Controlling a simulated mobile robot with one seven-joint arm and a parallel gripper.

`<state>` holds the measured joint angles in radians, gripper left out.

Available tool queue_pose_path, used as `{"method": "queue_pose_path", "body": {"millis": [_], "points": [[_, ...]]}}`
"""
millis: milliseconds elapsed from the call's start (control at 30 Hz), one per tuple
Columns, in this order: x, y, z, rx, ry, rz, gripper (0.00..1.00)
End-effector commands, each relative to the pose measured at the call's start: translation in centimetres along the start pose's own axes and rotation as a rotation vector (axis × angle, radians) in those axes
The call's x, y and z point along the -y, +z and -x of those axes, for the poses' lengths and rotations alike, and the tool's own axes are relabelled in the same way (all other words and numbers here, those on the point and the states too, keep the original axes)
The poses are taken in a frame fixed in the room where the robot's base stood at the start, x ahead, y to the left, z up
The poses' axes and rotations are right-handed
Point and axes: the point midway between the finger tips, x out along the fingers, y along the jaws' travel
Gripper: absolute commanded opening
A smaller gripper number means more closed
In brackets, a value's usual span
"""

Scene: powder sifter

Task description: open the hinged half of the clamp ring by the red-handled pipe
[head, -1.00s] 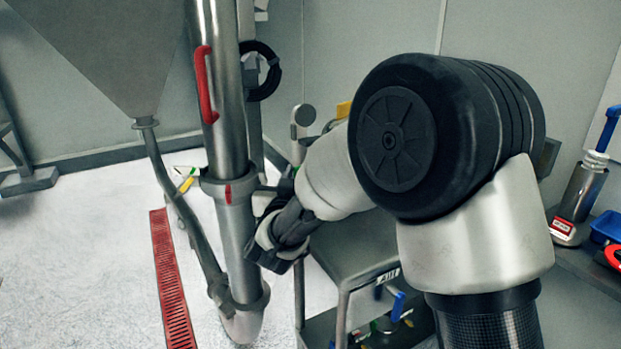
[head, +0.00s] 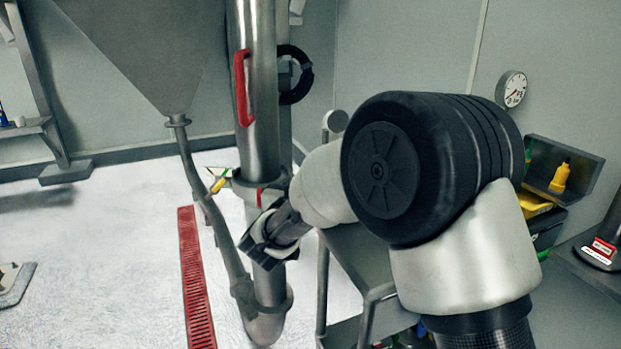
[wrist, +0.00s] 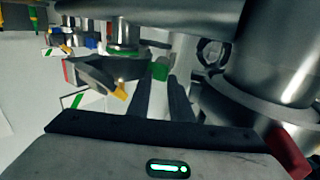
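The steel pipe with the red handle (head: 242,88) stands upright in the head view. The clamp ring (head: 243,187) goes around it below the handle, with a small red tab (head: 259,197) at its front. In the wrist view the ring's steel rim (wrist: 243,112) curves along the right, with a red piece (wrist: 288,150) at lower right. My gripper (head: 256,244) overlaps the pipe in the head view, just below the ring. In the wrist view its fingers (wrist: 164,88) point away, left of the rim. Their gap is unclear and I see nothing clearly held. Contact with the ring cannot be told.
A thin slanted pipe (head: 205,205) runs left of the main pipe, below the hopper (head: 140,50). A steel cart (head: 365,258) stands close on the right, under my arm. A red floor grate (head: 195,280) lies left on open floor.

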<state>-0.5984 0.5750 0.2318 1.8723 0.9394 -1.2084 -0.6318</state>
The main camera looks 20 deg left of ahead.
Motion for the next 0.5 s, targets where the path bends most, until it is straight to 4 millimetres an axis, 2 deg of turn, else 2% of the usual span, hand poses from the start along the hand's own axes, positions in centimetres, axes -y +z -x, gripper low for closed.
{"method": "queue_pose_path", "body": {"millis": [33,267,367,500], "points": [[-2.2,-0.5,-1.3,-0.015,0.048,0.001,0.27],[-2.2,-0.5,-1.2,-0.014,0.047,0.0,0.27],[-2.0,-0.5,-0.6,-0.014,0.044,0.0,0.27],[-1.7,-0.6,1.7,-0.013,0.037,0.001,0.27]]}}
